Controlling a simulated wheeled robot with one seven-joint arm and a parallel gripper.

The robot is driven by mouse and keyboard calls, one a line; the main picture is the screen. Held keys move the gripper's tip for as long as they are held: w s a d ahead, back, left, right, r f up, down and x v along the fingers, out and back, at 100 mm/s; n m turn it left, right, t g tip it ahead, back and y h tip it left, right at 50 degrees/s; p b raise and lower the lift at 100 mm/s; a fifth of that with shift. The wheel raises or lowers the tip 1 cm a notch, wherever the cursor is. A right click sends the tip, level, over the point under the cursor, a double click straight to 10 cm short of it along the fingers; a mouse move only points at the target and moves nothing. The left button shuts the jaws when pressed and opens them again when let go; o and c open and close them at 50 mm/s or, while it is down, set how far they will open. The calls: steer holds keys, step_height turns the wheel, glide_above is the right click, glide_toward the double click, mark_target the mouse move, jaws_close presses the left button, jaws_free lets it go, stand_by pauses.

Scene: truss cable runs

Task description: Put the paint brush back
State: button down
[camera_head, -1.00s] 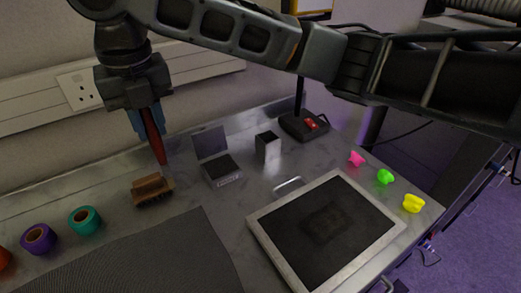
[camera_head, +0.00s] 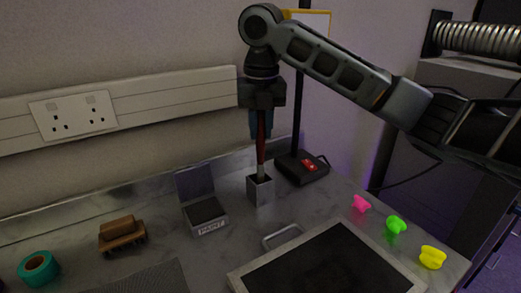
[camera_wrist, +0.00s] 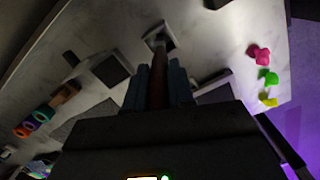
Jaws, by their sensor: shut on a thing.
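The paint brush (camera_head: 261,140) has a red handle and hangs upright, bristles down, in my gripper (camera_head: 261,124). My gripper is shut on the handle's upper part. The brush's lower end is at the mouth of a small grey square holder (camera_head: 260,191) on the bench and appears to be inside it; how deep it sits is hidden. In the wrist view, the brush (camera_wrist: 158,78) runs from between my fingers to the holder (camera_wrist: 160,38).
A paint box (camera_head: 205,211) with raised lid stands left of the holder. A black box with red switch (camera_head: 302,167) and a post is close on its right. A framed tray (camera_head: 280,262), a wooden brush (camera_head: 122,235) and coloured pieces (camera_head: 396,225) lie around.

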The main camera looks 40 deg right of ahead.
glide_above(260, 164)
steer(key=shift+w+d+f, duration=0.15)
steer(key=shift+w+f, duration=0.05)
steer(key=shift+f, duration=0.85)
steer(key=shift+w+d+f, duration=0.15)
steer(key=shift+f, duration=0.85)
steer(key=shift+f, duration=0.2)
steer(key=c, duration=1)
jaws_free()
steer(key=r, duration=0.8)
steer(key=s+r, duration=0.1)
steer(key=r, duration=0.3)
steer(key=shift+a+r, duration=0.2)
steer(key=shift+a, duration=0.05)
